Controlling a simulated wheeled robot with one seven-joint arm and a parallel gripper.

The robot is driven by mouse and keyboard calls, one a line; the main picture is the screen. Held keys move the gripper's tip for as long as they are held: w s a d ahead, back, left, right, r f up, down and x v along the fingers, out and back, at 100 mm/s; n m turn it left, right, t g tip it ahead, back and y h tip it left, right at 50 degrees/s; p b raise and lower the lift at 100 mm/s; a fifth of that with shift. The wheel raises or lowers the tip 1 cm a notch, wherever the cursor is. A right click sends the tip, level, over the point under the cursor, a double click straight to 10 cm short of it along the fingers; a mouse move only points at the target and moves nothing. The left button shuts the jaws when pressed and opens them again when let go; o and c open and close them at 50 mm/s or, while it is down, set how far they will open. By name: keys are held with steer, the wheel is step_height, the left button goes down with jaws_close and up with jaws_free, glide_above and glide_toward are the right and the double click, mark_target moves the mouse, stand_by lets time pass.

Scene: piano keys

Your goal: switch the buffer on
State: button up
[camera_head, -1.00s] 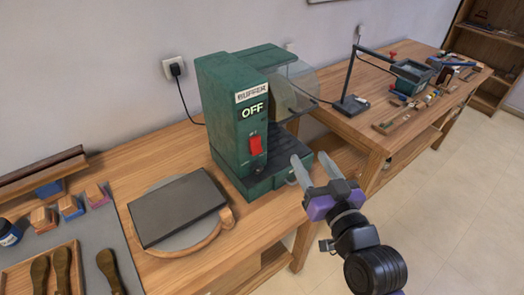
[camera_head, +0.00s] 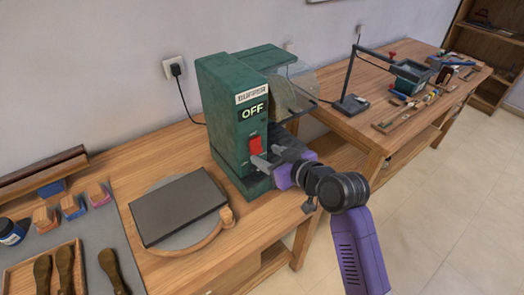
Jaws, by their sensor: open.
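The green buffer (camera_head: 222,120) stands on the wooden bench, and its lit sign (camera_head: 254,111) reads OFF. A red rocker switch (camera_head: 255,145) is on its front face, below the sign. My gripper (camera_head: 264,157) is open and empty, with its fingers pointing left at the front face by the lower part of the switch. One fingertip is just below the red switch. I cannot tell whether it touches the switch or the housing. The gripper hides the lower right of the buffer.
A dark slab (camera_head: 178,207) lies on a round board in front of the buffer. A grey mat (camera_head: 95,240) with wooden-handled tools and small blocks is at the left. A clear shield (camera_head: 292,90) sticks out at the buffer's right. A second bench (camera_head: 350,125) stands behind, right.

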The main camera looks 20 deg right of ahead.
mark_target(257, 150)
steer(key=shift+x, duration=1.7)
